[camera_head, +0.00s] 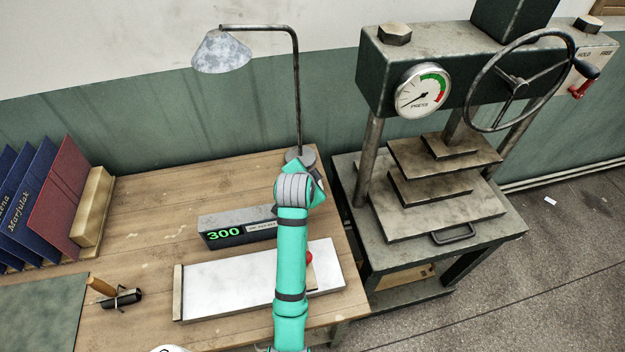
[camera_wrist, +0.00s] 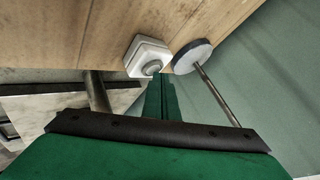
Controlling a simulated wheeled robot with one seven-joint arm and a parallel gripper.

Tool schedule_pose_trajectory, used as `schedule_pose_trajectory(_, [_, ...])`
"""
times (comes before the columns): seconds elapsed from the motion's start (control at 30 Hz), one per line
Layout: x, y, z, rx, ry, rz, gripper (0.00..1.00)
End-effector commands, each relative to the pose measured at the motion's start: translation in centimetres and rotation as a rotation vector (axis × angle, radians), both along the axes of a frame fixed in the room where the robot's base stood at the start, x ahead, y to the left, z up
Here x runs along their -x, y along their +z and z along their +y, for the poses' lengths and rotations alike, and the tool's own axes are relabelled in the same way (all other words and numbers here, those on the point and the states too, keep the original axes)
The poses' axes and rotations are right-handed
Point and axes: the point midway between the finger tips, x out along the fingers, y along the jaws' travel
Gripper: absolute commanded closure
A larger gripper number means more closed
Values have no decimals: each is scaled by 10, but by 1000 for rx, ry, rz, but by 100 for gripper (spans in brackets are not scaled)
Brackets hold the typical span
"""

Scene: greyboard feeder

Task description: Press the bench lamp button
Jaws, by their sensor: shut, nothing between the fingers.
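The bench lamp has a grey shade (camera_head: 222,52) on a bent pole, with a round base (camera_head: 300,154) at the back of the wooden bench. The base also shows in the wrist view (camera_wrist: 192,57). A small white box with a round grey button (camera_wrist: 150,68) sits beside the lamp base in the wrist view. In the head view this box is hidden behind my arm. My gripper (camera_wrist: 160,82) is shut and empty, its narrow green fingers pointing toward the box. The fingertips overlap the button's right edge in the picture; I cannot tell whether they touch.
A red knob (camera_head: 308,257) shows beside my arm. Folders (camera_head: 60,195) stand at left. A large press (camera_head: 440,190) stands close at right.

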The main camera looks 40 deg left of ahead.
Motion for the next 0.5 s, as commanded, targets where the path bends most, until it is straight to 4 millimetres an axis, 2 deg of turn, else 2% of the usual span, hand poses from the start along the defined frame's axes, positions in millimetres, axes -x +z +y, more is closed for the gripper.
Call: schedule_pose_trajectory(0.5, [0,5,-1,0,-2,2,100])
